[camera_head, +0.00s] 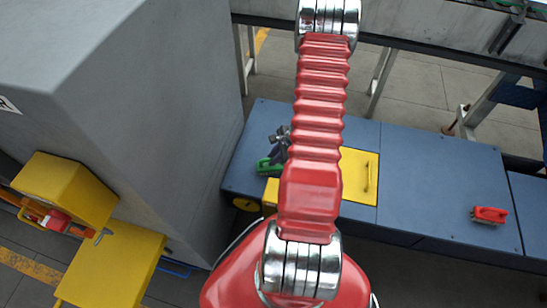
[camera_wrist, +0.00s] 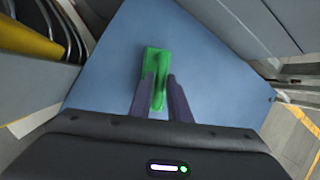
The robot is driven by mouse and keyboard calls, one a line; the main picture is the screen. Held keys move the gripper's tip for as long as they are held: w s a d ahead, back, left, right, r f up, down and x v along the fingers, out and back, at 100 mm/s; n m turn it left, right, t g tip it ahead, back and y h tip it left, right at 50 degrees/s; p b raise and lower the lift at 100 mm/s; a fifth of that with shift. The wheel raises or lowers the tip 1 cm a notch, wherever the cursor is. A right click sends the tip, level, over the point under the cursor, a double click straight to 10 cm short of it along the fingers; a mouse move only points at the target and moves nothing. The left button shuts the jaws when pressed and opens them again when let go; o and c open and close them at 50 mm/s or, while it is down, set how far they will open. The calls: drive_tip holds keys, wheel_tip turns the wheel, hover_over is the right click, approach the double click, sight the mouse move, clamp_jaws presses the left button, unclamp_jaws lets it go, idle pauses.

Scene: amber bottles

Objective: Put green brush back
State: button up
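The green brush (camera_wrist: 154,62) lies on or just above the blue bench top in the wrist view, its long side running away from me. In the head view only part of the green brush (camera_head: 265,167) shows, left of my red arm. My gripper (camera_wrist: 161,78) has its two dark fingers apart, with the near part of the brush showing between them. I cannot tell whether either finger touches it. In the head view my gripper (camera_head: 280,136) is small and dark beside the brush, partly hidden by my arm.
The blue bench (camera_head: 430,170) has a yellow panel with a handle (camera_head: 360,176) near its middle. A red brush (camera_head: 489,215) lies at the right. A large grey cabinet (camera_head: 150,90) stands close on the left, with a yellow box (camera_head: 65,188) beside it. The bench's right half is mostly clear.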

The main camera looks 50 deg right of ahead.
drive_tip(key=o, duration=0.3)
drive_tip(key=shift+o, duration=0.2)
drive_tip(key=shift+r, duration=0.1)
drive_tip(key=v, duration=1.2)
drive_tip(key=shift+w, duration=0.1)
idle(0.6)
